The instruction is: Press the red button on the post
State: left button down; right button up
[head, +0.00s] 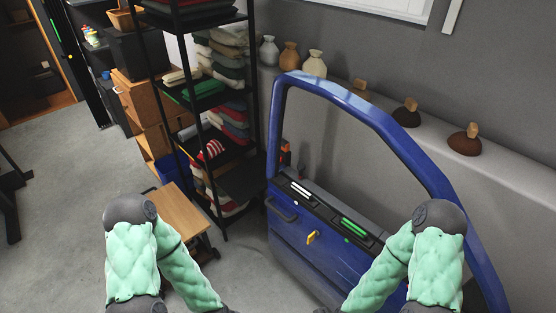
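I cannot make out a red button or its post in the head view. A blue car door (300,245) with an empty window frame stands upright right of centre. A yellow lever (312,237) sits on its inner panel. A small orange-red part (285,151) shows at the door's left edge behind the frame; I cannot tell what it is. My two mint-green arms come in at the bottom left and bottom right and run down past the lower edge. Both grippers are out of the picture.
A black shelf rack (250,110) with folded clothes stands left of the door. A small wooden table (178,213) is in front of it. A ledge (500,165) behind the door holds vases (290,56) and plungers (464,142). Grey floor (60,200) is open at the left.

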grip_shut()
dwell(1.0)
